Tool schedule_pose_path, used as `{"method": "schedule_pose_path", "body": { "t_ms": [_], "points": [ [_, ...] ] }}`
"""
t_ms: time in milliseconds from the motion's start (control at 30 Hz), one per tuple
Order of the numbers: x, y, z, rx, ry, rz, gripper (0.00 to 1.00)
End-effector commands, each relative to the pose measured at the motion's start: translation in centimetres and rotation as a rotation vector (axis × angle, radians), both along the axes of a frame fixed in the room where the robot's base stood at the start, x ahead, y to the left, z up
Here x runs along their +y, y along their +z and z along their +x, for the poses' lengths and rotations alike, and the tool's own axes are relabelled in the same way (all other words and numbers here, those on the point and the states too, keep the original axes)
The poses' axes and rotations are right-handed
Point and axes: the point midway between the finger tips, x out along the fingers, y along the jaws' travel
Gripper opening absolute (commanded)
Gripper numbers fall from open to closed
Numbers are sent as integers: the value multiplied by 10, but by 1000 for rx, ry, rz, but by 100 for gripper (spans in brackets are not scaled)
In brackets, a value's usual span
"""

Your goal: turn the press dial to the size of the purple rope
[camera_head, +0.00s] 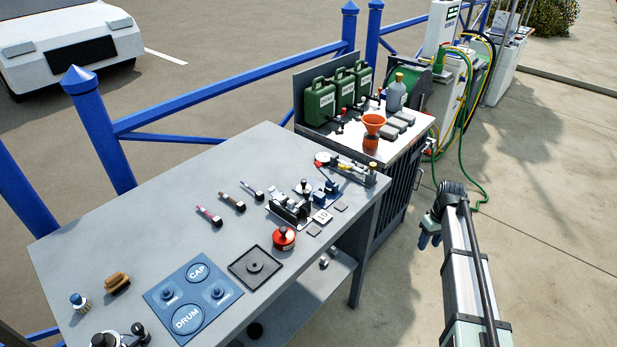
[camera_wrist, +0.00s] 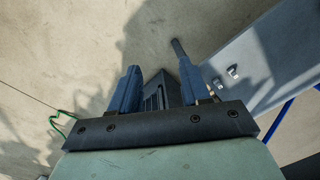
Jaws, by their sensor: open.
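Three short rope pieces lie in a row on the grey bench. The nearest has a pink-purple part (camera_head: 209,215), which looks like the purple rope. The others look brown (camera_head: 232,201) and dark (camera_head: 251,190), too small to tell their exact colours. A small metal press (camera_head: 290,206) stands to their right, with a tile marked "10" (camera_head: 322,216) beside it. Which part is its dial, and its setting, I cannot tell. My gripper (camera_head: 430,236) is open and empty, right of the bench and apart from it. In the wrist view its two blue fingers (camera_wrist: 160,88) stand apart.
A red round knob (camera_head: 283,238), a dark square tray (camera_head: 256,266) and a blue CAP/DRUM panel (camera_head: 193,296) lie near the bench's front. A cabinet (camera_head: 385,185) with green cans (camera_head: 338,92) and an orange funnel (camera_head: 373,124) stands behind. Open floor lies around my gripper.

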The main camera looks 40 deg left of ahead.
Motion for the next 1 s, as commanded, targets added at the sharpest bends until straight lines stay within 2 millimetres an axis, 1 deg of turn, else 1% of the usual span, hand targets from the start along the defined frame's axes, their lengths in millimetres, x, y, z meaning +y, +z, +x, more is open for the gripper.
{"method": "schedule_pose_path", "body": {
  "t_ms": [33,100,167,200,267,300,367,433,533,567,600,633,700,767,833,900,1000],
  "points": [
    [20,21,11,-17,33,11,46],
    [41,48,21,-38,75,24,46],
    [60,73,26,-55,114,36,46],
    [72,89,30,-66,138,43,46],
    [92,115,34,-83,176,54,46],
    [104,132,36,-95,202,60,46],
    [124,159,38,-110,241,71,46],
    [147,190,38,-129,289,83,46],
    [185,236,30,-151,364,97,46],
    [199,251,25,-158,390,101,46],
    [217,270,16,-162,427,104,46],
    [232,283,7,-164,453,106,46],
    [261,302,-17,-158,509,103,46],
    [284,311,-39,-148,551,97,46],
    [307,317,-67,-132,593,86,46],
    [327,319,-93,-114,628,72,46],
    [350,318,-128,-91,670,52,46]
  ]
}}
